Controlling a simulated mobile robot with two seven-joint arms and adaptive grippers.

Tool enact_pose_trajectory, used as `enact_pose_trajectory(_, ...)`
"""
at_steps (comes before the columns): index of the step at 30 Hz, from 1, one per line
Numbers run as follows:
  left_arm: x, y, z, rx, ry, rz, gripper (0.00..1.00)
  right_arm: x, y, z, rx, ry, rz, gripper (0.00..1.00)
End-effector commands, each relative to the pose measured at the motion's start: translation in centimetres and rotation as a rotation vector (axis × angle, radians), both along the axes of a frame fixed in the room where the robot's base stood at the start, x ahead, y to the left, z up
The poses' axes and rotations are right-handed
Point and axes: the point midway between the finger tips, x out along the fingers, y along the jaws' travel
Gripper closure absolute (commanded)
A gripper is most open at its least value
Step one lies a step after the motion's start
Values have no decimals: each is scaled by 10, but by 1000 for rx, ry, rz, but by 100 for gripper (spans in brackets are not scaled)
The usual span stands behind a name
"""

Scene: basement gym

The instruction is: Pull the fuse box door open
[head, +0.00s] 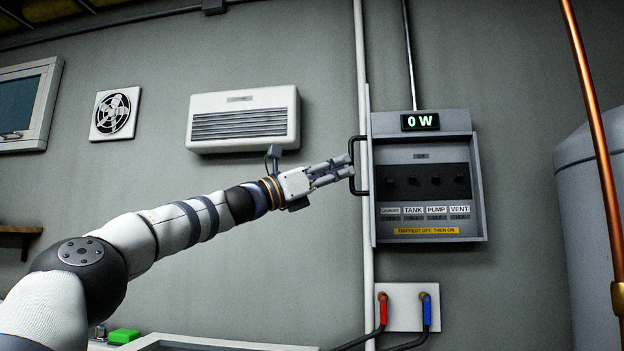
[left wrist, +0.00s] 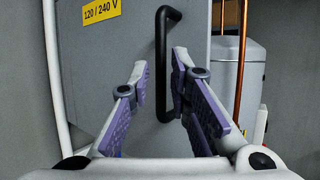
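The fuse box (head: 481,190) hangs on the wall in the head view, its front uncovered and its switches showing. Its grey door (left wrist: 198,95) stands swung out at the box's left side, nearly edge-on in the head view, with a yellow 120/240 V label in the left wrist view. A black bar handle (left wrist: 163,100) is on the door's outer face; it also shows in the head view (head: 352,165). My left gripper (head: 348,168) is open, its fingertips (left wrist: 163,68) on either side of the handle, with visible gaps. My right gripper is not in view.
A white vertical pipe (head: 361,70) runs beside the door. A copper pipe (head: 594,130) and grey tank (head: 590,220) stand at the right. Red and blue levers (head: 426,309) are below the box. A white wall unit (head: 243,120) is above my left arm.

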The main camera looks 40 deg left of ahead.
Motion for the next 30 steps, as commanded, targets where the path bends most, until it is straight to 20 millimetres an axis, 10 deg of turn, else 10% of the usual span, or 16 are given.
enact_pose_trajectory(12, -63, 30, -29, -6, -2, -4, 82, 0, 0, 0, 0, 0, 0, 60)
enact_pose_trajectory(30, -69, 34, -31, -2, -2, 1, 82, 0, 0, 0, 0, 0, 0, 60)
